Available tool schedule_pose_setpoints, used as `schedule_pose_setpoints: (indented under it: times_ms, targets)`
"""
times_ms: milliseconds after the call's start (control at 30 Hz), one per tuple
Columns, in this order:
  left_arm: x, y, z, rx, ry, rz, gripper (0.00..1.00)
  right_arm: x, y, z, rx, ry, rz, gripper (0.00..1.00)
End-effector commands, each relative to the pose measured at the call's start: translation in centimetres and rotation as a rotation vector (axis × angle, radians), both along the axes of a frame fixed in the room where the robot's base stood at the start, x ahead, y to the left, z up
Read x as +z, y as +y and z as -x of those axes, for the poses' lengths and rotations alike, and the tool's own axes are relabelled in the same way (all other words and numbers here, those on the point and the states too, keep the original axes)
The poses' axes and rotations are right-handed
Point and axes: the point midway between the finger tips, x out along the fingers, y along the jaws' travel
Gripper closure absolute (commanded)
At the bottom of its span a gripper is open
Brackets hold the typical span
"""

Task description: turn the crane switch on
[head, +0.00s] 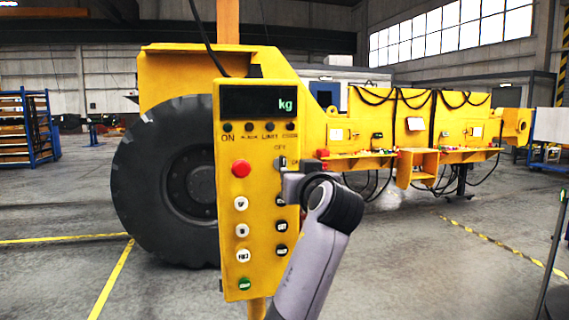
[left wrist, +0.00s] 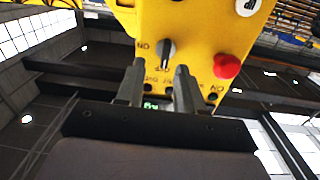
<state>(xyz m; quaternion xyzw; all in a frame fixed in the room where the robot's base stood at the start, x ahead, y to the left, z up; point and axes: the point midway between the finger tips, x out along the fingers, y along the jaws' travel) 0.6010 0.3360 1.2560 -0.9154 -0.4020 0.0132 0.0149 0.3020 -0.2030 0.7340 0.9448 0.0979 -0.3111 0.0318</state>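The crane switch is a dark rotary knob (left wrist: 167,51) on a yellow control box (head: 229,200). In the left wrist view, which sees the box upside down, its long axis runs towards the label below it, apparently OFF; ON is at its left. In the head view the knob (head: 281,162) shows just above my gripper. My left gripper (left wrist: 160,72) is open, its two fingers apart on either side of the knob's line, close to the panel. Contact cannot be told. In the head view my left gripper (head: 291,184) is at the box's right edge. My right gripper is out of view.
A red button (head: 241,168) sits left of the switch, with several white, black and green buttons below. A dark kg display (head: 258,103) is above. A large tyre (head: 165,180) and yellow machine frame (head: 430,130) stand behind. Open floor lies around.

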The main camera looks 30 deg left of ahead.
Motion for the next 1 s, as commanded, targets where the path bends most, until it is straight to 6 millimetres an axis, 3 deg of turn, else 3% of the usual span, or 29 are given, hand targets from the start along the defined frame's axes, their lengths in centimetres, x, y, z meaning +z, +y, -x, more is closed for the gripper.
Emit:
schedule_pose_setpoints:
  times_ms: [100,233,600,1000]
  targets:
    - [1.9,0.3,0.5,0.031,-0.030,0.014,0.63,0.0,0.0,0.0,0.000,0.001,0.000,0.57]
    - [2.4,1.2,0.1,0.042,-0.037,0.015,0.63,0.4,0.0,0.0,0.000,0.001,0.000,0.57]
    - [2.4,5.1,-3.3,0.040,-0.035,0.015,0.63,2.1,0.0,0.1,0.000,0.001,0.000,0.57]
    - [2.2,5.8,-4.0,0.037,-0.036,0.016,0.63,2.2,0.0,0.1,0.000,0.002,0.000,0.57]
